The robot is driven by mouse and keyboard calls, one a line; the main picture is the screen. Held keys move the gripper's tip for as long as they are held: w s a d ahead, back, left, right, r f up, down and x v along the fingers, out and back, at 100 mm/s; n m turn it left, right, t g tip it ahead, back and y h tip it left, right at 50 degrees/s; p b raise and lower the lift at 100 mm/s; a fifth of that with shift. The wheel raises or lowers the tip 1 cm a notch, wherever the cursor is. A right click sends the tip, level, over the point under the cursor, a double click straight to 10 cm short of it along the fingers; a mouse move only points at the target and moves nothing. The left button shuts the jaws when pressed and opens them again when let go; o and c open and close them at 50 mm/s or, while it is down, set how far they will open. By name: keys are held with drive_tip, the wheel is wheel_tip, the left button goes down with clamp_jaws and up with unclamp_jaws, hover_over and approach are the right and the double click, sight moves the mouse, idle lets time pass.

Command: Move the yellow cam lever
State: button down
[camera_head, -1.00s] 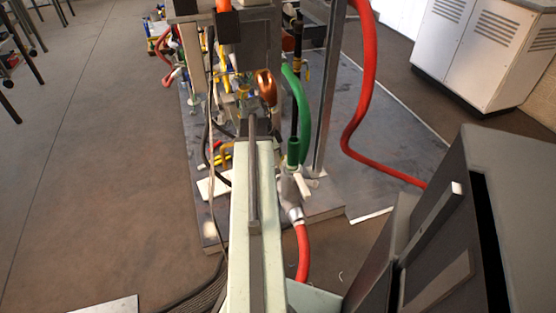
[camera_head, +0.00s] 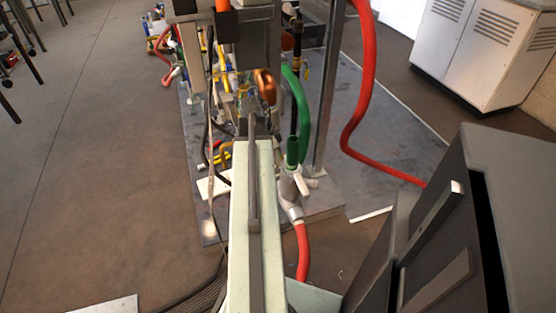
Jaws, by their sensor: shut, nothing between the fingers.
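My arm runs forward from the bottom middle to the heater stand. My gripper (camera_head: 252,102) is small in the picture, at the arm's far end, shut and empty among the fittings. Small yellow parts (camera_head: 242,82) show just beyond it, next to a copper-coloured elbow (camera_head: 265,86). A yellow-orange part (camera_head: 225,158) also shows lower, left of my arm. I cannot tell which yellow part is the cam lever, or whether my fingertips touch anything. My arm and wrist hide part of this area.
A green hose (camera_head: 303,112) and a metal post (camera_head: 329,90) stand close on the right of my arm. A red hose (camera_head: 367,92) hangs further right. Black cables (camera_head: 208,125) run on the left. Open floor (camera_head: 90,140) lies to the left; white cabinets (camera_head: 480,50) stand at the back right.

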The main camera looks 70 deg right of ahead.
drive_tip(key=shift+r, duration=0.1)
drive_tip(key=shift+r+p, duration=0.8)
drive_tip(key=shift+p, duration=0.1)
drive_tip(key=p+v, duration=0.7)
drive_tip(key=shift+w+r+p, duration=0.2)
drive_tip(key=shift+r+p, duration=0.1)
drive_tip(key=shift+r, duration=0.1)
